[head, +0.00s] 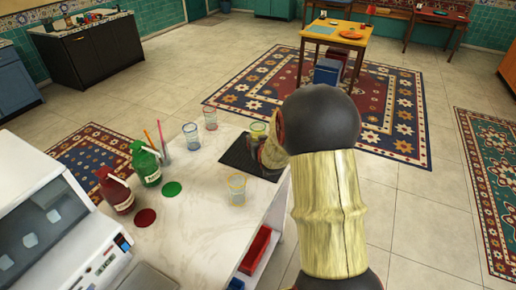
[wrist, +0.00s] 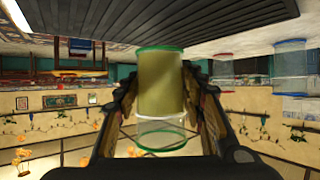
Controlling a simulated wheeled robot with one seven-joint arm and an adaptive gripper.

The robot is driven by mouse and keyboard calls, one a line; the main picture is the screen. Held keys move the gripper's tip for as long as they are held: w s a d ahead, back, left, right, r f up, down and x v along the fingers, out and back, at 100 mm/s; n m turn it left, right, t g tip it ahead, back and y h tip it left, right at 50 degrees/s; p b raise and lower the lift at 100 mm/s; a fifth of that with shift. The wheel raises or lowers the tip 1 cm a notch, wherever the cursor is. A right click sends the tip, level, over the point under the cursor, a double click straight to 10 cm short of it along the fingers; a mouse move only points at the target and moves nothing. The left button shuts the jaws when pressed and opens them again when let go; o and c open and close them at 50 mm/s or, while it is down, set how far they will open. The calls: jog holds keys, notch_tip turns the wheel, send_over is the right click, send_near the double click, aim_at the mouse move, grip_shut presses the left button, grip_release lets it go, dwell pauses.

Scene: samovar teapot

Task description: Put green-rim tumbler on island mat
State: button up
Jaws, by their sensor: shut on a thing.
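The green-rim tumbler (head: 258,130) is clear glass with yellow-green contents, over or on a dark ribbed mat (head: 234,152) near the counter's far edge. In the wrist view the tumbler (wrist: 161,85) appears upside down between the two fingers of my gripper (wrist: 160,100), which is shut on its sides. Its base end is close to the ribbed mat (wrist: 150,18); I cannot tell whether they touch. In the head view my gripper (head: 268,150) is partly hidden by my arm, which also covers part of the mat's right side.
On the white counter (head: 190,205) stand a blue-rim tumbler (head: 191,137), a red-rim tumbler (head: 210,119) and a yellow-rim tumbler (head: 236,189). Red (head: 115,190) and green (head: 146,164) bottles stand left. A dark cabinet (head: 95,55) and a yellow table (head: 337,37) are farther off.

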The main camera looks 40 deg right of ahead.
jog(key=shift+w+d+f+b, duration=0.15)
jog(key=shift+f+b, duration=0.35)
jog(key=shift+f, duration=1.15)
jog(key=shift+f, duration=0.1)
jog(key=o, duration=1.1)
jog(key=shift+f, duration=0.1)
jog(key=shift+o, duration=0.4)
